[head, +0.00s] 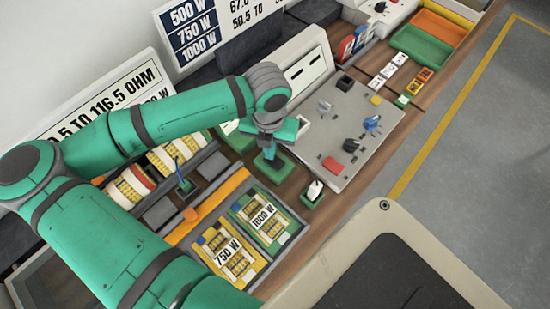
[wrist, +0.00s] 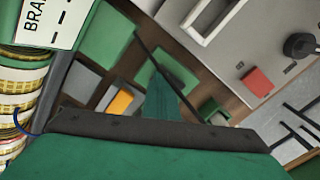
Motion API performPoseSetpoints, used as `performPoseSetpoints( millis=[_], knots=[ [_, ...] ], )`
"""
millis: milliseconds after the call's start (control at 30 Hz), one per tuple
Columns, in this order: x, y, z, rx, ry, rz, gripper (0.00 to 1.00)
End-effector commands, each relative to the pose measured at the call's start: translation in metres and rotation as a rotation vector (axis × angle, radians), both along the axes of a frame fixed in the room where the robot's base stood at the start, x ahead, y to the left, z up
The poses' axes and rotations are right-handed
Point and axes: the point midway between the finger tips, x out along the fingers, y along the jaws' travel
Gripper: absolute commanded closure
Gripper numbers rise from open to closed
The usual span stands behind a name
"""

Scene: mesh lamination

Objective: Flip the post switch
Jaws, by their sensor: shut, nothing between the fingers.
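Which part is the post switch is not marked. A small green box with a white lever (head: 314,190) stands alone on the wooden bench, left of the grey control panel (head: 345,165). The panel carries a red block (head: 333,164), a black knob (head: 353,145) and a blue-topped lever (head: 372,123). The red block also shows in the wrist view (wrist: 257,82). My gripper (head: 269,152) is shut and empty, pointing down over the bench at the panel's left edge, up and left of the white lever. Its green finger also shows in the wrist view (wrist: 166,98).
Yellow 750 W (head: 213,275) and green 1000 W (head: 252,208) trays lie in front of my gripper. Banded coils (head: 130,188) stand left, near a thin blue upright (head: 180,172). Green and orange bins (head: 420,46) sit at the far right. Grey floor lies to the right.

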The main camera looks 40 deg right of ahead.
Motion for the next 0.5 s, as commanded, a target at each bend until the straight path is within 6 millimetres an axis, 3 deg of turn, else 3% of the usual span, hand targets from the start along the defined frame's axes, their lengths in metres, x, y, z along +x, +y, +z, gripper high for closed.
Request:
performPoseSetpoints(
  millis=[500],
  knots=[
    [0.0,0.0,0.029,0.001,0.001,-0.001,1.0]
  ],
)
